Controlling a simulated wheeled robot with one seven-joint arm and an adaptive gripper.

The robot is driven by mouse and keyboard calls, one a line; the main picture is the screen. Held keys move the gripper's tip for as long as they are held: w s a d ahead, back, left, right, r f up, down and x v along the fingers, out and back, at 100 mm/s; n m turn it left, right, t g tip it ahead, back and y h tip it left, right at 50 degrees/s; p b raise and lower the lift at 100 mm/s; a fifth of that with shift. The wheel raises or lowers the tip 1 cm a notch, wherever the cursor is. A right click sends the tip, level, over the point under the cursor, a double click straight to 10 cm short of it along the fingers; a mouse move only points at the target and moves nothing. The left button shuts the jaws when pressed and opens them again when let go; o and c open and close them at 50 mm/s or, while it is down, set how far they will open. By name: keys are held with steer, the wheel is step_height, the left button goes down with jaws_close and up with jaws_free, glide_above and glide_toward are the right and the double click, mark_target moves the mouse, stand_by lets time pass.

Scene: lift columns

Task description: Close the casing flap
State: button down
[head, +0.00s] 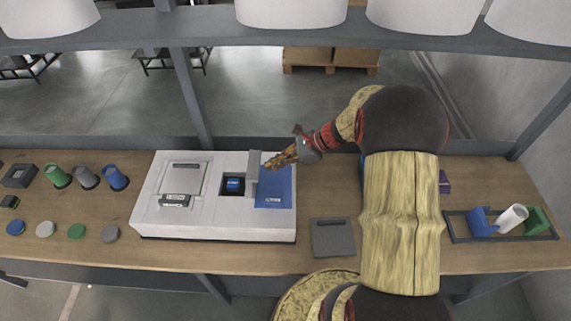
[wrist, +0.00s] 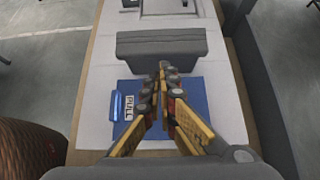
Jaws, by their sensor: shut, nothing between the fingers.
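The white casing (head: 215,225) lies on the workbench, and its surface fills much of the wrist view (wrist: 95,75). The grey casing flap (head: 254,172) stands raised between a square opening with a blue block (head: 234,184) and a blue panel (head: 275,187). In the wrist view the flap (wrist: 162,45) lies just beyond my fingertips. The blue panel (wrist: 205,95) with a "PULL" label is below my fingers there. My gripper (head: 267,165) is shut and empty, at the blue-panel side of the flap. I cannot tell whether the fingertips touch it. The opening is hidden in the wrist view.
A closed grey panel (head: 184,178) is on the casing's left part. Coloured cups (head: 85,178) and discs (head: 76,231) stand at the left. A grey plate (head: 333,237) lies right of the casing. A tray (head: 455,238) is farther right. A shelf beam (head: 300,38) crosses above.

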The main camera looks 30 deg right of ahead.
steer(key=shift+w+a, duration=0.25)
steer(key=shift+a, duration=0.05)
steer(key=shift+r, duration=0.1)
steer(key=shift+w+a+r+p, duration=0.15)
steer(key=shift+a+r+p, duration=0.1)
steer(key=shift+p, duration=0.55)
steer(key=shift+w+a+r+g+h+p, duration=0.15)
steer(key=shift+g+h+p, duration=0.15)
steer(key=shift+h+p, duration=0.15)
